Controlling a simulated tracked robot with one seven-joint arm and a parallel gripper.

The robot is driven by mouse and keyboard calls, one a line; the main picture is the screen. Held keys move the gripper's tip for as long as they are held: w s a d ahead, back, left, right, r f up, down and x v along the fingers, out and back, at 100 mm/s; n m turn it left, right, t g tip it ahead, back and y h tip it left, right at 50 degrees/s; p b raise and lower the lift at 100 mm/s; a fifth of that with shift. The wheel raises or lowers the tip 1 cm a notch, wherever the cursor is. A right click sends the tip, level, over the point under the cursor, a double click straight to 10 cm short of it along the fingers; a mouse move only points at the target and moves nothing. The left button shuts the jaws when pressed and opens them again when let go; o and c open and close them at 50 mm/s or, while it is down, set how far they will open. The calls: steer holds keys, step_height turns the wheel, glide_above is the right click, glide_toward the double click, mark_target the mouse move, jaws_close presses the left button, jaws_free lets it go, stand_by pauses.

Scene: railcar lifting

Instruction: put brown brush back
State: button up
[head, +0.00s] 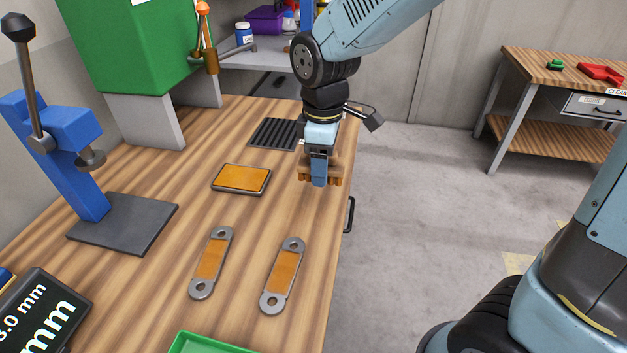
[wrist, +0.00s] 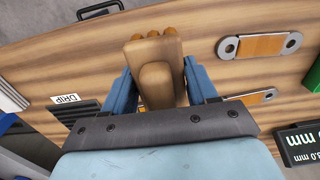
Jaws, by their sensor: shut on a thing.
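My gripper (head: 319,178) is shut on the brown brush (head: 334,174) near the right edge of the wooden workbench (head: 205,145). In the wrist view the brush (wrist: 156,62) sits between the two blue fingers of my gripper (wrist: 157,85), its tan wooden body towards the camera and orange-brown tufts at its far end. In the head view the finger covers the middle of the brush. I cannot tell whether the brush touches the bench top. A black ribbed mat (head: 273,134) lies just behind and left of the gripper; a "DRIP" label (wrist: 66,99) shows beside it in the wrist view.
An orange-topped pad (head: 241,179) lies left of the gripper. Two metal links with orange faces (head: 211,263) (head: 283,275) lie nearer. A blue press (head: 62,150) stands at the left, a green tray (head: 205,343) at the front. A black handle (head: 350,215) sticks out from the bench's right side.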

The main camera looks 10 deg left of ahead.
glide_above(314, 192)
step_height(314, 192, down, 6)
steer(key=shift+r, duration=0.1)
steer(key=shift+f, duration=1.6)
steer(key=o, duration=1)
steer(key=shift+f, duration=0.1)
step_height(314, 192, up, 12)
steer(key=shift+r, duration=0.15)
